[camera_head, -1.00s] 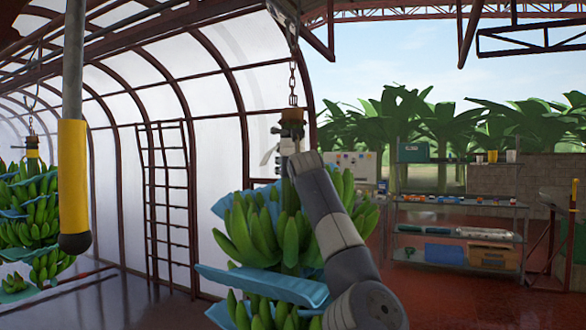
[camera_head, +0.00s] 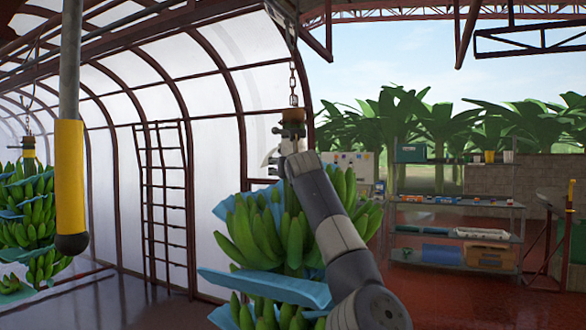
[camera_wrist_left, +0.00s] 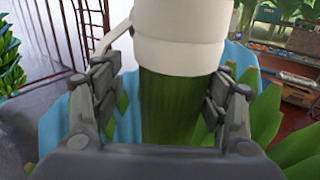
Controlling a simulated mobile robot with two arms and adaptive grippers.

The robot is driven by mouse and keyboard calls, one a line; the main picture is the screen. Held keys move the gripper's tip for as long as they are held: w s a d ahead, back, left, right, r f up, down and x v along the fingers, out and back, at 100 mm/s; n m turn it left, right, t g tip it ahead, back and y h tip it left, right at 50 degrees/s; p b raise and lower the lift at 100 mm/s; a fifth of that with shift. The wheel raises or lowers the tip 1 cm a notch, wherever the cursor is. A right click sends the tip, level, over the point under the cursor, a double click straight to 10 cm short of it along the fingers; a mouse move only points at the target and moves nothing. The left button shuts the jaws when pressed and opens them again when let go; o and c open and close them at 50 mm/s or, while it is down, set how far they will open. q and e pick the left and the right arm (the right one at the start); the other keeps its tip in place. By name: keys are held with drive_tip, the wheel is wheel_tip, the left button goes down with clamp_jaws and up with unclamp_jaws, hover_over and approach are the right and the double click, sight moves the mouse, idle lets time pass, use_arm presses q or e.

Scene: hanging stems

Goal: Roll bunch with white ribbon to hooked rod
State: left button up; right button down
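A green banana bunch (camera_head: 262,235) with blue sheets hangs from a chain in the middle of the head view. A white ribbon (camera_wrist_left: 178,38) wraps its stem (camera_wrist_left: 172,108) in the left wrist view. My left gripper (camera_head: 285,150) is at the stem just below the ribbon; its arm crosses in front of the bunch. In the left wrist view the gripper (camera_wrist_left: 166,95) has a finger on each side of the stem and looks shut on it, though left contact is unclear. A grey rod with yellow sleeve (camera_head: 71,180) and black end hangs at left; no hook shows. My right gripper is out of view.
Another bunch (camera_head: 28,215) hangs at the far left, behind the rod. A ladder (camera_head: 165,205) stands against the white arched wall. Shelves with boxes (camera_head: 455,232) stand at right. Red floor shows between the bunch and shelves.

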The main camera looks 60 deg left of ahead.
use_arm(q)
hover_over(295, 196)
drive_tip(key=shift+w+a, duration=0.1)
idle(0.3)
idle(0.6)
